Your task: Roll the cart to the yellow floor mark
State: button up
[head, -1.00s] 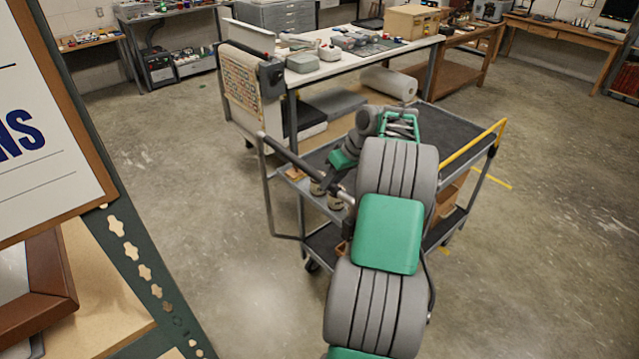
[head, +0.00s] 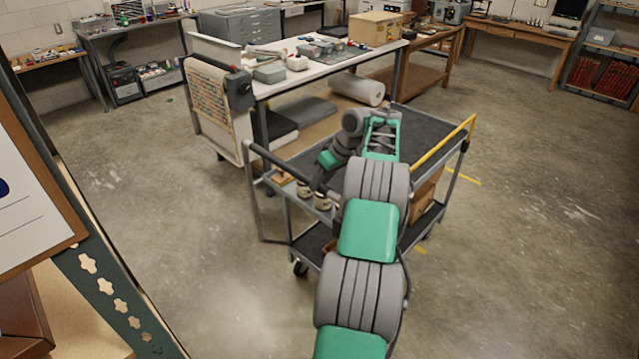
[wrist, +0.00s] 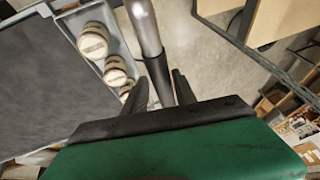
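The cart (head: 300,165) is a grey two-shelf trolley with dark mats, near the middle of the head view. A dark push bar (head: 268,158) is at its left end and a yellow bar (head: 440,147) at its right.
A white-topped workbench (head: 310,62) stands close behind the cart. Small jars (wrist: 93,40) sit on the cart near the handle. A board and green perforated post (head: 100,290) fill the left foreground. Open concrete floor (head: 530,210) lies to the right.

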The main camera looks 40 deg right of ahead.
jog(key=o, duration=0.3)
jog(key=shift+f, duration=0.1)
jog(key=shift+s+r, duration=0.15)
jog(key=shift+r, duration=0.15)
jog(key=s+d+r, duration=0.1)
jog(key=s+d, duration=0.1)
jog(key=s, duration=0.2)
jog(key=s+d+r, duration=0.1)
jog(key=s+d, duration=0.1)
jog(key=s, duration=0.2)
jog(key=s+d+r, duration=0.2)
jog(key=s, duration=0.2)
jog(key=shift+s+d, duration=0.1)
jog(key=shift+s, duration=0.15)
jog(key=shift+w, duration=0.1)
